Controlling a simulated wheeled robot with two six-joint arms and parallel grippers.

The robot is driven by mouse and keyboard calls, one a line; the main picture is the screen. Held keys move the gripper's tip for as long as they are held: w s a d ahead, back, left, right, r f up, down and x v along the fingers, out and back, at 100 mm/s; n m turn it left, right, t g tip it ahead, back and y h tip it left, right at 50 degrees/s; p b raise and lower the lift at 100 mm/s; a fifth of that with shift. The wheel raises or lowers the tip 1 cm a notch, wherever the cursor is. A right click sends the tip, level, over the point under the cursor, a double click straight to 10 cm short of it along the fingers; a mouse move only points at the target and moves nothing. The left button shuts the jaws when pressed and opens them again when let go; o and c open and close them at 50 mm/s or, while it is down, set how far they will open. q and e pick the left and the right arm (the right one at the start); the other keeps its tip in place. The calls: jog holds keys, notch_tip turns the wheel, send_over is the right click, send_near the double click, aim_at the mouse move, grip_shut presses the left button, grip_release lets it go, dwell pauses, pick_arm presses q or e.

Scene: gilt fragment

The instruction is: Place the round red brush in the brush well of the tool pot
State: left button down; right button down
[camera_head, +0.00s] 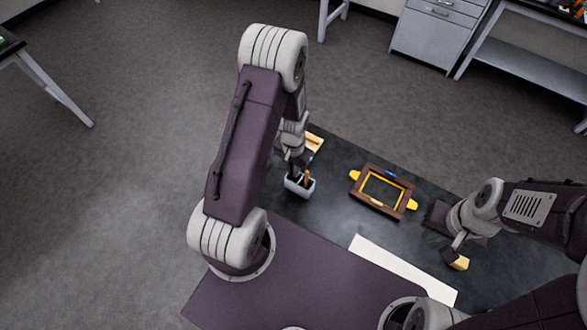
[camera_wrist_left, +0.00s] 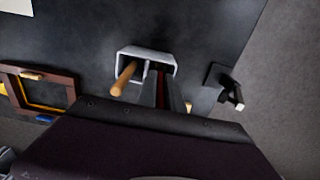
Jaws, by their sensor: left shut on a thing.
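The tool pot (camera_head: 300,187) is a small light-grey box on the dark table. It also shows in the left wrist view (camera_wrist_left: 130,50), with a wooden handle (camera_wrist_left: 124,78) sticking out of its left side. My left gripper (camera_head: 296,165) is directly over or at the pot, partly hidden by its arm. In the left wrist view its dark fingers (camera_wrist_left: 163,85) reach to the pot's right part and are shut on the round red brush (camera_wrist_left: 162,92), of which a thin red strip shows. The brush's tip is hidden. My right gripper (camera_head: 455,252) is low over the table's right side.
A brown frame with yellow parts (camera_head: 363,201) lies right of the pot. A yellow-tan block (camera_head: 460,263) is at my right gripper; I cannot tell whether it is held. A white strip (camera_head: 400,270) lies in front. A dark stand (camera_wrist_left: 219,82) is near the pot.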

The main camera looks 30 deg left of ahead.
pick_arm(q)
jog(key=shift+f, duration=0.4)
jog(key=c, duration=1.5)
grip_release()
